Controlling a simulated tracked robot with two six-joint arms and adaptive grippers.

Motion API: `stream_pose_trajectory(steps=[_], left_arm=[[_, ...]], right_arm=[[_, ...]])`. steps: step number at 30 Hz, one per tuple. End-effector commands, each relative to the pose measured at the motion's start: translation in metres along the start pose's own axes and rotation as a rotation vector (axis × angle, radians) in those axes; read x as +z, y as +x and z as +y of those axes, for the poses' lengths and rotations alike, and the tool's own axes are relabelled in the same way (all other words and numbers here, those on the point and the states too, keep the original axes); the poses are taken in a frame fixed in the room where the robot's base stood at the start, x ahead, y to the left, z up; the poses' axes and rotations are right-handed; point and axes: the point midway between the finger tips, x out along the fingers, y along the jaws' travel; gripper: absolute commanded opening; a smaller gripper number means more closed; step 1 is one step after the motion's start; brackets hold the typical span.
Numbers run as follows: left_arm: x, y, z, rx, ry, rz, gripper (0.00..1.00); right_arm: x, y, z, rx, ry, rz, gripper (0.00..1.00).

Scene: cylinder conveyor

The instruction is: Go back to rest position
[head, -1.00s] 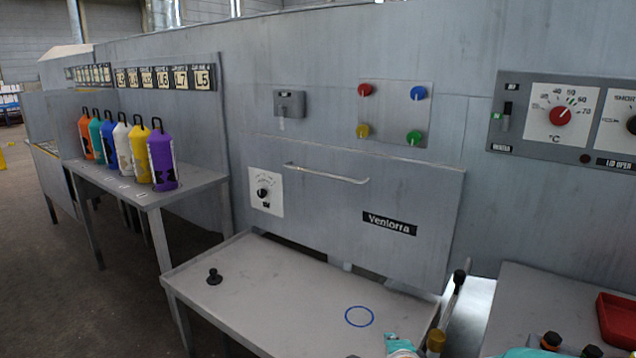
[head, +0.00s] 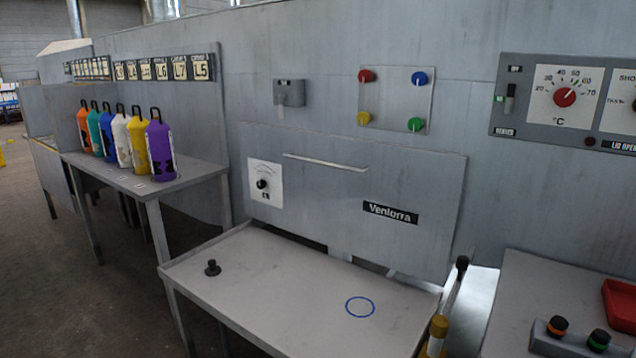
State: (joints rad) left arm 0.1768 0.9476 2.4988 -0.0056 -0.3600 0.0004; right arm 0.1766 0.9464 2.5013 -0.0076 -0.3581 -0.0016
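Neither of my grippers is in the head view. The grey table (head: 270,292) in front of me bears a small black knob (head: 212,268) at its left and a blue ring marking (head: 360,307) at its right. Nothing stands inside the ring. Several coloured cylinders with black handles stand upright in a row on the left bench, with the purple one (head: 161,150) nearest and the yellow one (head: 139,154) beside it.
A lever with a yellow part (head: 438,327) stands at the table's right edge. Further right are a box with orange and green buttons (head: 572,340) and a red tray (head: 619,305). A grey panel with a handle (head: 325,162) rises behind the table. Most of the tabletop is clear.

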Motion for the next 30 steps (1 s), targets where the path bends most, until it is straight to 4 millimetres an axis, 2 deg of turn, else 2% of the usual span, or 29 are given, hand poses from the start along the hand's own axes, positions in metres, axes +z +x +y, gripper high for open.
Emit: stream_pose_trajectory(steps=[1,3,16,18,24,30], left_arm=[[0.0,0.015,-0.005,0.0,0.0,0.001,0.4],[-0.001,0.023,-0.008,0.0,0.0,0.001,0.4],[-0.001,0.065,-0.024,0.0,0.0,0.001,0.4],[-0.001,0.045,-0.016,0.0,0.0,0.0,0.4],[-0.001,0.023,-0.008,0.0,0.001,0.001,0.4],[0.0,-0.007,0.003,0.0,0.0,0.001,0.4]], right_arm=[[-0.001,0.015,0.005,0.0,0.001,0.001,0.0],[-0.001,0.023,0.008,0.0,0.001,0.002,0.0],[-0.002,0.065,0.024,0.001,0.004,0.004,0.0],[-0.002,0.045,0.016,0.001,0.003,0.005,0.0],[-0.002,0.024,0.009,0.001,0.004,0.004,0.0],[-0.002,-0.007,-0.003,0.001,0.004,0.004,0.0]])
